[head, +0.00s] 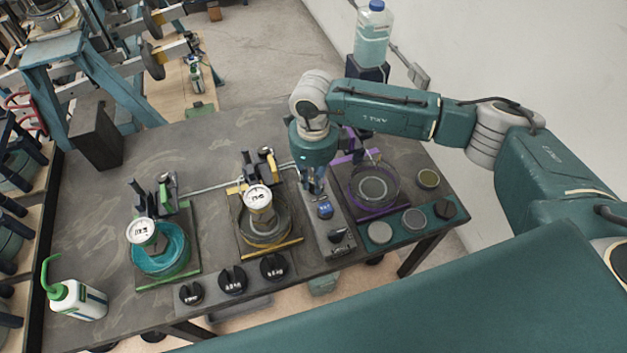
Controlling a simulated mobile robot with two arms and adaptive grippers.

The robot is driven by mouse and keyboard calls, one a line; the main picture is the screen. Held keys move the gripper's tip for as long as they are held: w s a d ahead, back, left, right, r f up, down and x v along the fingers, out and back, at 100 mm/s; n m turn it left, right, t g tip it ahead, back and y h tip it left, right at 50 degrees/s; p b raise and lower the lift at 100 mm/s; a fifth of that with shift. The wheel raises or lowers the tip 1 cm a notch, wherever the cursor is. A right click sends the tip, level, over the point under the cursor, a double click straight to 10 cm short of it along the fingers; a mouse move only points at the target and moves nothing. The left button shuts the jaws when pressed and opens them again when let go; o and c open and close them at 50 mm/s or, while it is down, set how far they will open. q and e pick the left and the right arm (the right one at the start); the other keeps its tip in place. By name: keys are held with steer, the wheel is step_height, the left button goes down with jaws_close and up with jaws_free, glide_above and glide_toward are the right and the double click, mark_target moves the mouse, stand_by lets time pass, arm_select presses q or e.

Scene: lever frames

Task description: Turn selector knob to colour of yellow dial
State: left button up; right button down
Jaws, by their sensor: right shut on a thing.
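My right gripper (315,188) points down at the back part of a narrow grey panel (315,232). It is shut on a small part there, apparently the selector knob, mostly hidden by the fingers. A blue piece (325,209) sits just in front of the fingertips, and a black knob (338,236) is nearer the front of the panel. A white-faced dial (257,198) stands on the yellow-edged board left of the gripper. Another white-faced dial (141,230) stands on the green-edged board further left. Dial readings are too small to tell. My left gripper is not in view.
Several black knobs (232,280) line the front strip. A purple-edged board with a round glass dish (374,188) is right of the gripper, with round pads (380,232) before it. A white-green bottle (77,299) stands front left. The back left tabletop is mostly clear.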

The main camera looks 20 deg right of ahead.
mark_target(313, 183)
steer(key=shift+w+f+m+b, duration=0.1)
steer(key=shift+w+m+b, duration=0.05)
steer(key=shift+m+b, duration=0.5)
steer(key=m+b, duration=0.5)
steer(key=m, duration=0.1)
steer(key=shift+w+b, duration=0.15)
steer(key=shift+b, duration=0.25)
steer(key=shift+r+m+b, duration=0.2)
steer(key=shift+m+b, duration=0.35)
steer(key=shift+m, duration=0.4)
steer(key=c, duration=1.7)
jaws_free()
steer(key=shift+o, duration=0.2)
steer(key=shift+r, duration=0.1)
step_height(313, 183, up, 12)
